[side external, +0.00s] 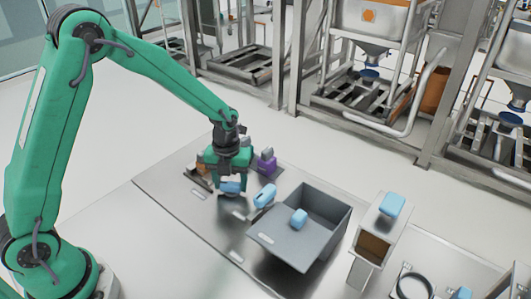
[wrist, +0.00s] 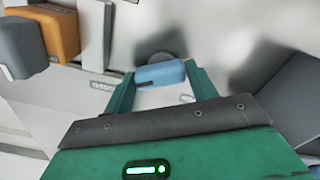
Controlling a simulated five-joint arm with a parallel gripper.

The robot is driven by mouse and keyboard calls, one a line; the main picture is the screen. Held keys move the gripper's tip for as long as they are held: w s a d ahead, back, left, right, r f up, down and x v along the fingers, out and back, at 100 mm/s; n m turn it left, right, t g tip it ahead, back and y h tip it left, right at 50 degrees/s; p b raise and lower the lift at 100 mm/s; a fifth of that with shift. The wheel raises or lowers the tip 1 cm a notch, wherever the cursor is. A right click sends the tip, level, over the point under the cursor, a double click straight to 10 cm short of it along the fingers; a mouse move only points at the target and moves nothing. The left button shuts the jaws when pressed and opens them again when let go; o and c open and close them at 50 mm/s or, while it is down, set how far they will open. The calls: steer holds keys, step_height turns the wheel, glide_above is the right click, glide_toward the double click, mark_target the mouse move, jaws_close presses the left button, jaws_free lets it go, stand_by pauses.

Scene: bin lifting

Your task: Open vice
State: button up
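My gripper (side external: 231,187) is low over the metal table at the middle of the side view. Its green fingers stand on both sides of a light blue block (wrist: 160,74) in the wrist view and appear to touch its ends. An orange part (wrist: 58,32) beside a grey block (wrist: 20,48) at the upper left of the wrist view may belong to a vice. A purple part (side external: 266,166) with a grey top stands just right of my gripper and may be another vice. I cannot make out open jaws on either.
A metal stand (side external: 375,246) carries a blue piece (side external: 392,204). The table's left front is clear.

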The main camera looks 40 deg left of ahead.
steer(key=c, duration=0.5)
steer(key=shift+o, duration=0.2)
steer(key=shift+n, duration=0.4)
steer(key=n, duration=1)
steer(key=shift+s+d+n, duration=0.1)
steer(key=shift+n, duration=0.2)
steer(key=n, duration=0.6)
steer(key=shift+d, duration=0.1)
steer(key=n, duration=0.6)
steer(key=shift+r, duration=0.1)
steer(key=shift+n, duration=0.4)
